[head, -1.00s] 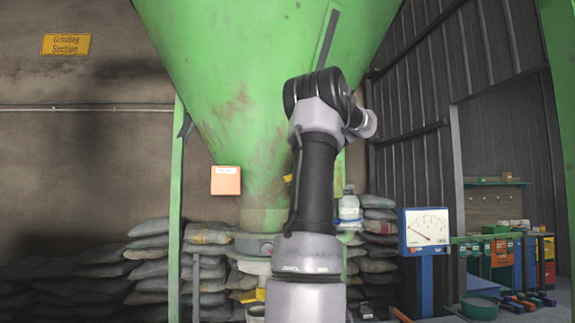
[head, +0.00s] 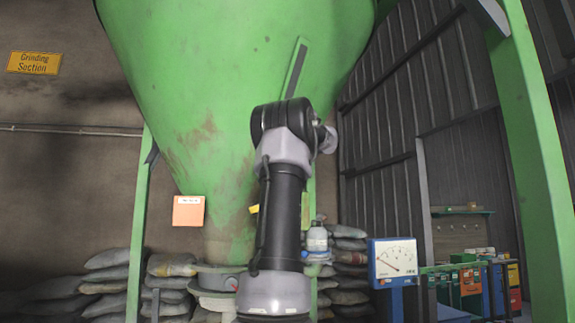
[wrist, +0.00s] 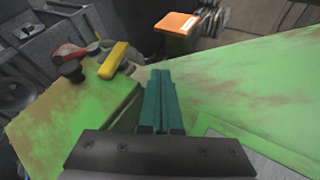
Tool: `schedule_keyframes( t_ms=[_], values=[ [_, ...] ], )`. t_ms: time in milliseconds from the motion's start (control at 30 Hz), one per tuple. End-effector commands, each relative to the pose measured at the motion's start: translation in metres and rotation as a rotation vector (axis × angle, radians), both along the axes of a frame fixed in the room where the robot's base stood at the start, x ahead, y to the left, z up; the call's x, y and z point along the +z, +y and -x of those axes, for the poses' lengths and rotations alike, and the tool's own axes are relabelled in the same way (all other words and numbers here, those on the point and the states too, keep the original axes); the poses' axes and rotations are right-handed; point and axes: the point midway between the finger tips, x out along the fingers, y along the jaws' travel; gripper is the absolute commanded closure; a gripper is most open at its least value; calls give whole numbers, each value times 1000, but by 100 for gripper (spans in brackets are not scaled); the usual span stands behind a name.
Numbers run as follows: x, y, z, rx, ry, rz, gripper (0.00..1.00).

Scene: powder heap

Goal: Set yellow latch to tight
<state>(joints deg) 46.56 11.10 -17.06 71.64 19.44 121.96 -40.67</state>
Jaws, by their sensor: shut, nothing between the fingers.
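The yellow latch (wrist: 113,60) is a short yellow bar at the upper left of the wrist view, beside a dark round knob on a green panel. In the head view a small yellow piece (head: 254,209) shows on the lower cone of the hopper, just left of my arm. My gripper (wrist: 161,75) has teal fingers pressed together and empty. In the wrist view the fingers appear to the right of the latch, apart from it. In the head view my gripper is hidden by the arm.
The green hopper (head: 215,90) fills the middle, with an orange box (head: 188,211) on the left. A gauge (head: 394,262) stands at right beside a green post (head: 535,150). Sacks (head: 107,275) are piled behind. A red part (wrist: 72,49) lies beside the latch in the wrist view.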

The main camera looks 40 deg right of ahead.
Motion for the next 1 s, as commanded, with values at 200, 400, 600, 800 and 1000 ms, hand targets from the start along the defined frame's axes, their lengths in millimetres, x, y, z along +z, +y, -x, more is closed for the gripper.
schedule_keyframes(
  t_ms=[200,400,600,800,1000],
  values=[
    [35,-15,29,-3,0,2,100],
    [59,-26,52,-2,1,1,100],
    [71,-30,62,0,0,0,100],
    [73,-30,63,1,0,0,100],
    [72,-30,62,1,0,0,100]
  ],
)
